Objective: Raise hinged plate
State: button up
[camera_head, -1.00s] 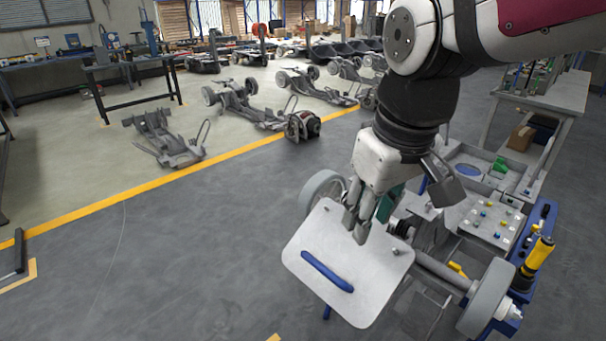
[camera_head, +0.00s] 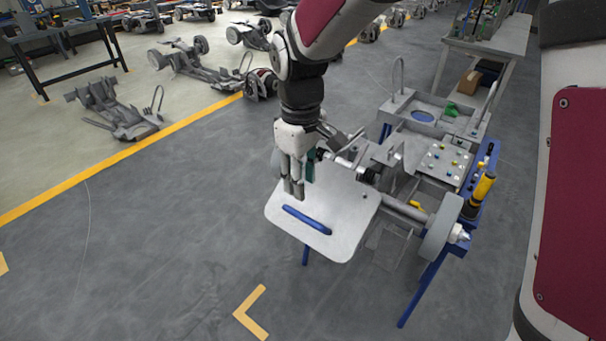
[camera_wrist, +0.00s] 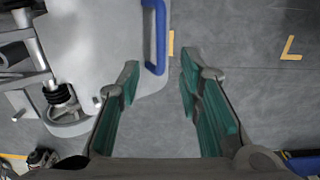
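The hinged plate (camera_head: 345,222) is a flat light-grey sheet with rounded corners, at the near end of a chassis on a stand. A blue bar handle (camera_head: 307,220) is fixed near its front left edge. My gripper (camera_head: 295,192) points down over the plate's left part, close behind the handle. In the wrist view my gripper (camera_wrist: 161,62) is open, with teal pads apart and nothing held. There the plate (camera_wrist: 100,40) lies to the left. The handle (camera_wrist: 155,38) shows at the top between the finger lines, nearer the left finger. I cannot tell the exact height gap.
The chassis wheel (camera_head: 441,228) and a yellow-black tool (camera_head: 483,186) stand right of the plate. A tray with small coloured parts (camera_head: 443,165) is behind. Open grey floor lies left and in front. Other chassis (camera_head: 112,108) stand beyond the yellow line.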

aim_at(302, 215)
notch_tip(302, 215, down, 10)
jog(key=shift+w+r+p, duration=0.1)
jog(key=shift+p, duration=0.35)
grip_shut()
